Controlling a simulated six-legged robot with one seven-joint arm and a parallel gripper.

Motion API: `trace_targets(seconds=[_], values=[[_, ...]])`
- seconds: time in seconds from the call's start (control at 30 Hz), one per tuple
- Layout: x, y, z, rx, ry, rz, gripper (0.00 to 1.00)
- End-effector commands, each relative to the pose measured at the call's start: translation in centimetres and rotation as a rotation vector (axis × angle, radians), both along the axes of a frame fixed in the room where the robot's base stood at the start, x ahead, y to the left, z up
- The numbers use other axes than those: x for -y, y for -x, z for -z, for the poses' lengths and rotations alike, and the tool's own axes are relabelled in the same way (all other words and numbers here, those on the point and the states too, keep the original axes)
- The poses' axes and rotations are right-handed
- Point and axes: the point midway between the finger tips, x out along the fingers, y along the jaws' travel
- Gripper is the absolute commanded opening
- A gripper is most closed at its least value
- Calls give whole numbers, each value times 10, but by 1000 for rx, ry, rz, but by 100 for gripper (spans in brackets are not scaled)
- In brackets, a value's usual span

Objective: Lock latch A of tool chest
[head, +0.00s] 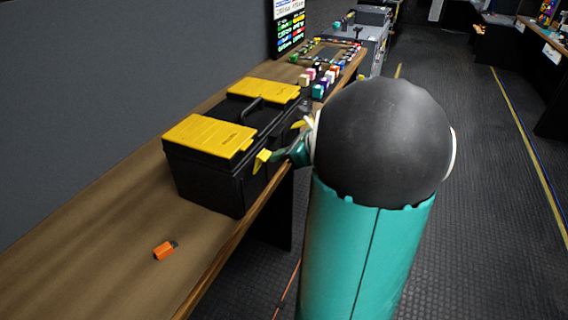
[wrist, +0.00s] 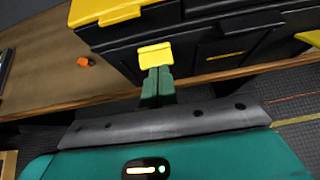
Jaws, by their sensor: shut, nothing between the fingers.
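The tool chest (head: 208,180) is black with yellow lid panels and stands closed on the wooden bench. It fills the top of the wrist view (wrist: 205,50). One yellow latch (head: 262,160) sticks out from its front near the left end; it also shows in the wrist view (wrist: 155,54). A second yellow latch (wrist: 309,38) is farther along the front. No label tells which is A. My gripper (head: 277,157) is shut and empty. Its green fingertips (wrist: 158,71) are at the lower edge of the nearer latch; contact is unclear.
The wooden bench (head: 120,230) runs along the wall, its edge just under the chest front. An orange USB stick (head: 163,250) lies on the bench, left of the chest. Small coloured blocks (head: 318,82) and a control panel stand beyond the chest. The floor aisle (head: 480,200) at the right is clear.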

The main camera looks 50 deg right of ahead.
Motion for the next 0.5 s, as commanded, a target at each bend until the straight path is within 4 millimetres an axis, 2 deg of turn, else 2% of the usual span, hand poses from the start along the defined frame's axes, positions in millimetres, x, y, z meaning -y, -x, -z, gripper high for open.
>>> trace_targets(seconds=[0.1, 0.5], values=[[-4, -8, -6, -78, 31, -6, 0], [-4, -6, -9, -77, 23, -2, 0]])
